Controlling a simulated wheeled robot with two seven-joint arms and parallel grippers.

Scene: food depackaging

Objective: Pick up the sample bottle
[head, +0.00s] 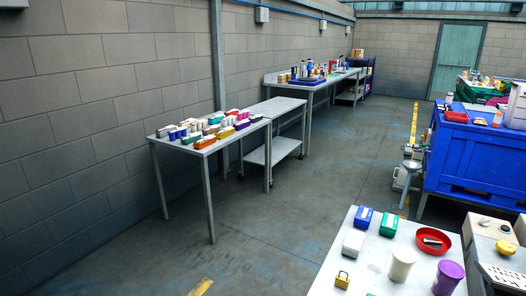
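Neither of my grippers is in view. I cannot tell which thing is the sample bottle. On the near table (320,284) at the bottom right stand a white cup-like container (402,266) and a purple container (448,278). Small bottle-like items (305,68) also stand on the far table along the wall, too small to make out.
A table (209,150) with several coloured boxes and a lower cart (275,106) stand along the left wall. A big blue crate (478,158) is at the right. A grey machine (495,250) stands beside the near table. The middle floor is clear.

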